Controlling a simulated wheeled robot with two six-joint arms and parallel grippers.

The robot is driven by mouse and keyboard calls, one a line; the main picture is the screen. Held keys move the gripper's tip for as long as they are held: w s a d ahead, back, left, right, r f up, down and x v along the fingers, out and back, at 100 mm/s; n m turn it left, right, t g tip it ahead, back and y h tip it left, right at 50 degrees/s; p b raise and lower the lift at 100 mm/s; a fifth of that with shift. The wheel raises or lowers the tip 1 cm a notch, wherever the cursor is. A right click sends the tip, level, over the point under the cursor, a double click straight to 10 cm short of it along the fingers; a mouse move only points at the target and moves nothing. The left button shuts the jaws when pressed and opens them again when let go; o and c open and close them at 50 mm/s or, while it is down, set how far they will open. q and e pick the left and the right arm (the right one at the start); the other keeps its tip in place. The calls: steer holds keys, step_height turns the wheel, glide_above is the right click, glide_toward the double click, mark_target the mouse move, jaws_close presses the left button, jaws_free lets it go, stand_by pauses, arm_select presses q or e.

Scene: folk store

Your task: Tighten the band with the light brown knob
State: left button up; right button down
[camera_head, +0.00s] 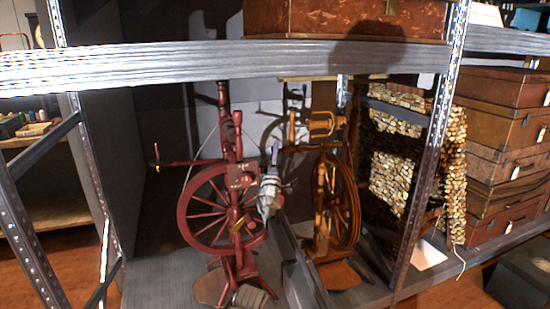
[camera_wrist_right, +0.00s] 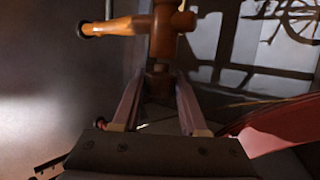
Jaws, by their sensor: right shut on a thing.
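A dark red spinning wheel (camera_head: 188,213) stands on the shelf, and a lighter brown spinning wheel (camera_head: 352,205) stands to its right. My right gripper (camera_head: 275,148) is between them, fingers pointing up, small in the head view. In the right wrist view my right gripper (camera_wrist_right: 157,95) has its two fingers on either side of a dark brown wooden stem (camera_wrist_right: 157,85) and is shut on it. Above the stem is a light brown turned wooden part (camera_wrist_right: 165,35) with a side peg (camera_wrist_right: 105,27). I cannot tell which piece is the light brown knob. My left gripper is not in view.
A metal shelf beam (camera_head: 150,65) crosses above the wheels, and a perforated upright (camera_head: 428,160) stands at the right. Stacked brown cases (camera_head: 505,135) are beyond it. A red surface (camera_wrist_right: 275,130) lies close to the gripper's right in the wrist view.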

stand_by(0.3)
steer(key=shift+c, duration=2.2)
jaws_free()
steer(key=d+b+v, duration=0.1)
steer(key=b+v, duration=0.3)
steer(key=v, duration=0.3)
steer(key=shift+s+a+f+b, duration=0.3)
steer(key=shift+a+f, duration=0.05)
steer(key=shift+a, duration=0.2)
